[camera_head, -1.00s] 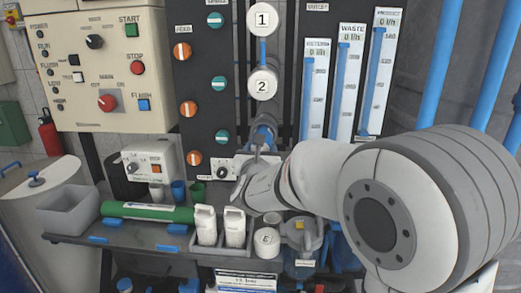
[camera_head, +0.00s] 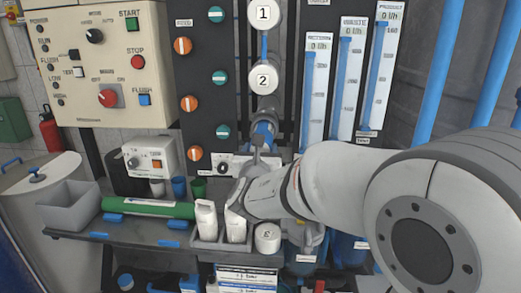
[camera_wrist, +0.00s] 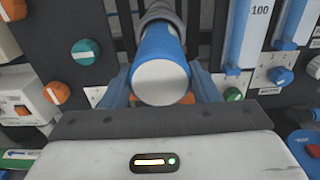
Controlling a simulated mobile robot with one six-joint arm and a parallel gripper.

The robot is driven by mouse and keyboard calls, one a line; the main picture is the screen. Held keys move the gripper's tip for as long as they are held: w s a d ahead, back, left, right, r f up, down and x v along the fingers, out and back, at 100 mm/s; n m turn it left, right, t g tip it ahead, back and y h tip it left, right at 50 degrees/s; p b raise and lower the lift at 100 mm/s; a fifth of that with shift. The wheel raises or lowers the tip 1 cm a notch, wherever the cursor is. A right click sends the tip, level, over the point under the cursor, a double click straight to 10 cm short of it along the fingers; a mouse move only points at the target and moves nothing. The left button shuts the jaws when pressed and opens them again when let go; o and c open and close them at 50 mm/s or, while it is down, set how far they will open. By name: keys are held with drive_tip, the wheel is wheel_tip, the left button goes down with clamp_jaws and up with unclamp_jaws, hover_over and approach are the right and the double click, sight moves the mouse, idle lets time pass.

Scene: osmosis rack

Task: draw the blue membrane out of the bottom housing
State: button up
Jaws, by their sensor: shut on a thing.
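The blue membrane (camera_head: 263,128) is a blue cylinder with a white round end. In the wrist view it (camera_wrist: 159,50) points toward me, its far end inside the grey collar of the bottom housing (camera_wrist: 160,12). A length of blue shows outside the collar. In the wrist view my gripper (camera_wrist: 160,92) has a blue-grey finger on each side of the membrane's near end and is shut on it. In the head view my gripper (camera_head: 254,160) is mostly hidden by my own wrist, below the bottom housing.
Capped housings 1 (camera_head: 263,14) and 2 (camera_head: 263,79) are above. Flow meters (camera_head: 346,75) stand to the right, orange and teal knobs (camera_head: 189,103) to the left. Below is a shelf (camera_head: 135,229) with white bottles (camera_head: 206,220), a jar (camera_head: 267,238) and a green tube (camera_head: 148,208).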

drive_tip(key=shift+s, duration=0.85)
drive_tip(key=o, duration=1.2)
drive_tip(key=shift+f, duration=0.1)
